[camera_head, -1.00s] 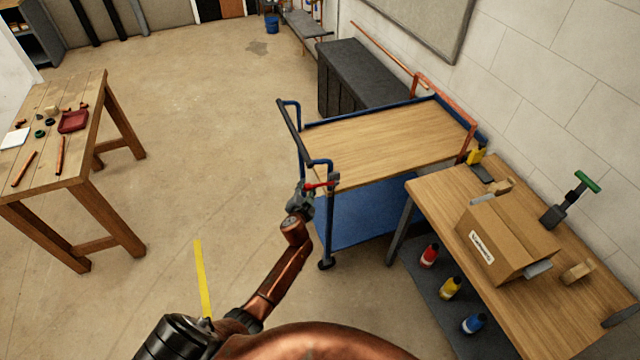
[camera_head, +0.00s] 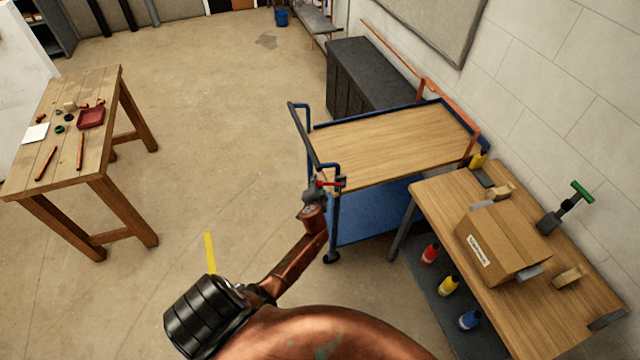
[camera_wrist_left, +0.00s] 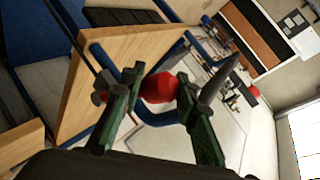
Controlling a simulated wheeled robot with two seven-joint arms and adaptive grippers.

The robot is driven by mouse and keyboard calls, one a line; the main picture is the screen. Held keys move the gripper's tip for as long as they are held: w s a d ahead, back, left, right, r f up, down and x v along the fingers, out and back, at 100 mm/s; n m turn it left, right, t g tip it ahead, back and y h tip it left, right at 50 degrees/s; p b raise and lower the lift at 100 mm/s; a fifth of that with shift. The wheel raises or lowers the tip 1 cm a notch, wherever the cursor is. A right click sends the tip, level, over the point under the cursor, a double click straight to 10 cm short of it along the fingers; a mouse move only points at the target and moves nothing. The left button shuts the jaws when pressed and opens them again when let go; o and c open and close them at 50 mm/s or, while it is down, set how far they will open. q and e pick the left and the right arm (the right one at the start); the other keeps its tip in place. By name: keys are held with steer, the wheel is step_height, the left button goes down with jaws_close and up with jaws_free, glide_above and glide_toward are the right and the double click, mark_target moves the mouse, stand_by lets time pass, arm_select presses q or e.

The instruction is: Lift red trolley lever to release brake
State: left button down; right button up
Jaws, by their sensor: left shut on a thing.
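The trolley (camera_head: 390,140) has a wooden top, a blue frame and a blue lower shelf (camera_head: 375,215). Its red lever (camera_head: 331,183) sits at the near left corner post, below the handle. My left gripper (camera_head: 318,188) is at the lever and shut on it. In the left wrist view, the round red end of the lever (camera_wrist_left: 158,88) sits between the green fingers of my left gripper (camera_wrist_left: 172,90). The trolley's wooden top (camera_wrist_left: 95,85) is behind. The gripper hides part of the lever in the head view. My right gripper is not in view.
A workbench with a cardboard box (camera_head: 500,240) stands close to the trolley's right. Bottles, including a red one (camera_head: 430,253), are below it. A wooden table (camera_head: 95,165) is at left. A dark cabinet (camera_head: 370,75) stands behind the trolley. The floor between table and trolley is clear.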

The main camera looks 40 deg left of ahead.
arm_select(q)
steer(key=shift+w+d+r, duration=0.25)
steer(key=shift+w+r, duration=0.2)
steer(key=shift+r, duration=0.1)
steer(key=c, duration=1.5)
jaws_free()
steer(key=shift+o, duration=0.2)
steer(key=shift+d+f, duration=0.1)
steer(key=shift+s, duration=0.15)
steer(key=shift+s, duration=0.2)
steer(key=v, duration=1.1)
steer(key=shift+s, duration=0.2)
steer(key=shift+d, duration=0.1)
